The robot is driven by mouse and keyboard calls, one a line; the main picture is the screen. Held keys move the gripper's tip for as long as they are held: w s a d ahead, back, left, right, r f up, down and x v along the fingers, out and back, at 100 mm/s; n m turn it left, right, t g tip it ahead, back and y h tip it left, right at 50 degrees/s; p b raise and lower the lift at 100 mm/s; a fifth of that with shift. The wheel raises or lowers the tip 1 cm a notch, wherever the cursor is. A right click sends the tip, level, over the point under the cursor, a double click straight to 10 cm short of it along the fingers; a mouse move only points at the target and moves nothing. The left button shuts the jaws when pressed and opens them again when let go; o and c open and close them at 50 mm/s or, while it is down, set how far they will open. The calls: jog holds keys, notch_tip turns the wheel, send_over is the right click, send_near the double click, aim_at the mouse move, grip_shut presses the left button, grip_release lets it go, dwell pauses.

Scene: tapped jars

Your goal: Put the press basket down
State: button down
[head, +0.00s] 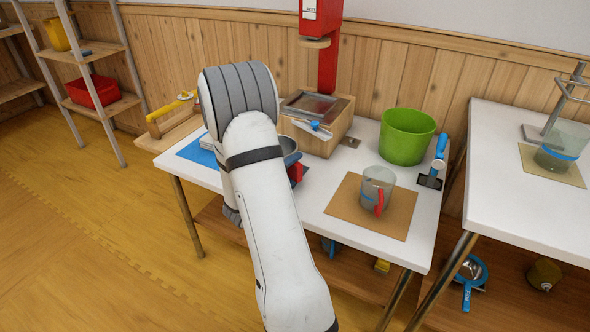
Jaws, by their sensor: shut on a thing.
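My white arm reaches over the table and hides most of my gripper (296,174). Only a small dark part with red on it shows at the arm's right edge, and I cannot make out the fingertips. A grey, round, bowl-like thing (290,148), seemingly the press basket, shows partly beside it, in front of the press's wooden base. My gripper is shut on it. Whether its underside touches the table is hidden. The press (327,60) has a red column and a wooden base with a metal tray (316,106) and a blue-tipped spout.
A glass jar with a red tap (376,190) stands on a brown mat (346,218). A green bucket (407,137) and blue-handled tool (438,155) are behind it. A blue mat (193,153) lies left of my arm. White tabletop (318,195) is bare between arm and brown mat.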

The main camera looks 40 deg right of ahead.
jog(key=shift+f, duration=0.15)
jog(key=c, duration=0.5)
grip_release()
